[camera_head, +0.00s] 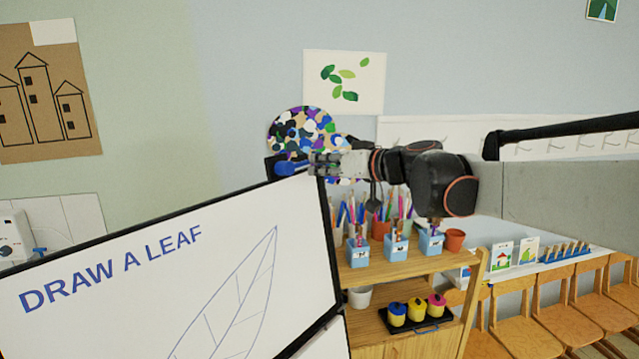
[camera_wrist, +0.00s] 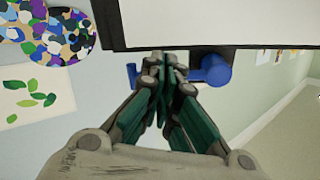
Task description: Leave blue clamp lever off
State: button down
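The blue clamp lever (camera_head: 287,168) sits on a dark bracket at the top right corner of the whiteboard (camera_head: 150,290). In the wrist view its thick round blue end (camera_wrist: 216,70) shows right of my fingers, and a small blue piece (camera_wrist: 132,74) shows to their left. The part between is hidden behind the fingers. My gripper (camera_head: 318,164) is at the lever's right end in the head view; in the wrist view its fingertips (camera_wrist: 166,66) are together in front of the lever. I cannot tell whether they touch it.
A wooden shelf (camera_head: 400,268) with blue pots of brushes stands below my arm. A paint-spotted round palette (camera_head: 300,122) is behind the gripper. Wooden chairs (camera_head: 560,310) line the right. A white device with a blue part (camera_head: 39,251) is at the left.

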jog(key=p+v, duration=0.1)
jog(key=v, duration=0.7)
jog(key=shift+s, duration=0.2)
dwell(0.4)
jog(key=s+d+f+m+g+h+b, duration=0.1)
jog(key=s+d+f+h+b, duration=0.3)
jog(key=s+f+b, duration=0.6)
jog(key=s+d+f+m+g+h+b, duration=0.1)
jog(key=s+d+f+m+h+b, duration=0.2)
jog(key=f, duration=2.7)
jog(key=s+d+f+m+g+h+b, duration=0.1)
jog(key=s+d+f+m+h+b, duration=0.2)
jog(key=s+d+f+b, duration=0.7)
jog(key=s+f+h+b, duration=0.2)
jog(key=s+f+b, duration=0.5)
jog(key=f+b, duration=0.3)
jog(key=shift+s+f+b, duration=0.25)
jog(key=shift+b, duration=0.9)
